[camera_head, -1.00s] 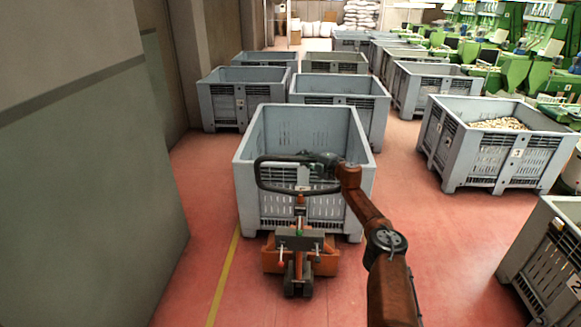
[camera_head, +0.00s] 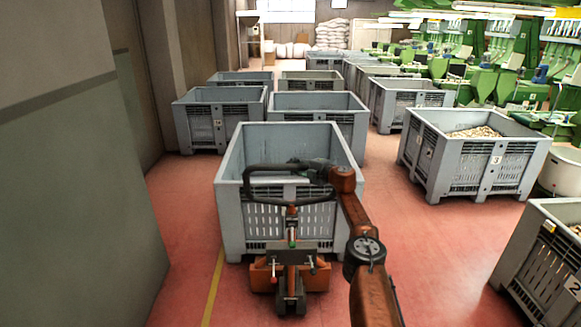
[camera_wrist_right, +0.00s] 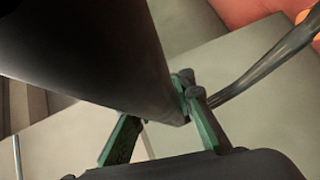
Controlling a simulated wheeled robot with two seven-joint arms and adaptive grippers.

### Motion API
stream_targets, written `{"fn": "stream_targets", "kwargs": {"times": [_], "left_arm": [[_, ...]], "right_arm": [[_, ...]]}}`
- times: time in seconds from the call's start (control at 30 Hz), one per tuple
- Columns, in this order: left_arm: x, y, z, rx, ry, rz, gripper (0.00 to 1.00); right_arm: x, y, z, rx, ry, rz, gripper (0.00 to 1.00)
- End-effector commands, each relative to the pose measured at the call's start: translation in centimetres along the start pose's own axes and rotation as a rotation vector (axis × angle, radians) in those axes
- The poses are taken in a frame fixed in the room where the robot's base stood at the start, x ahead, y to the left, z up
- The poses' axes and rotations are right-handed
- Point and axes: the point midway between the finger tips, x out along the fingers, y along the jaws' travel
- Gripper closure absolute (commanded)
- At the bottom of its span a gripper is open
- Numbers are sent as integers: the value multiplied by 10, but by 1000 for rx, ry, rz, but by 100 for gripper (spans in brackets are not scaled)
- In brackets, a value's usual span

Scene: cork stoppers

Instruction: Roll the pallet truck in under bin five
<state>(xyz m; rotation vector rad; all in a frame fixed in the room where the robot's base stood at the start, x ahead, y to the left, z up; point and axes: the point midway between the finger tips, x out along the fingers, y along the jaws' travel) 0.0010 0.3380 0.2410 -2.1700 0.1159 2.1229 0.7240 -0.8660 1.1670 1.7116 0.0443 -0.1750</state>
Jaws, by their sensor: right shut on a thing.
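The orange pallet truck (camera_head: 262,276) stands upright at the near side of a grey slatted bin (camera_head: 238,222). Its body is close to the bin's near wall; its forks are hidden, so I cannot tell how far under they reach. Its black loop handle (camera_head: 249,186) rises in front of the bin and covers the middle of that wall; I cannot read a number there. My right gripper (camera_head: 320,168) is shut on the right side of the loop. In the right wrist view, a dark bar (camera_wrist_right: 95,60) crosses by the green fingers. My left gripper is out of view.
A wall (camera_head: 80,200) runs along the left, with a yellow floor line (camera_head: 214,287) beside the truck. Bin three (camera_head: 425,160) and bin two (camera_head: 530,262) stand right. More bins (camera_head: 345,122) stand behind. Red floor (camera_head: 420,235) is free between the truck and the right-hand bins.

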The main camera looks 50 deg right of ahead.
Motion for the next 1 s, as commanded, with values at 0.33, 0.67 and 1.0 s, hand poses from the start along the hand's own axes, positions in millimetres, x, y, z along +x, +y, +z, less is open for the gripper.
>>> {"fn": "stream_targets", "kwargs": {"times": [0.33, 0.67, 1.0], "left_arm": [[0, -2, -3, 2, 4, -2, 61], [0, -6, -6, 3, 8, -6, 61], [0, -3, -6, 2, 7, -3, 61]], "right_arm": [[0, 4, 0, 1, -2, 6, 65], [1, 2, -1, 0, -1, 4, 61], [-14, -3, 3, 3, -2, -2, 61]]}}
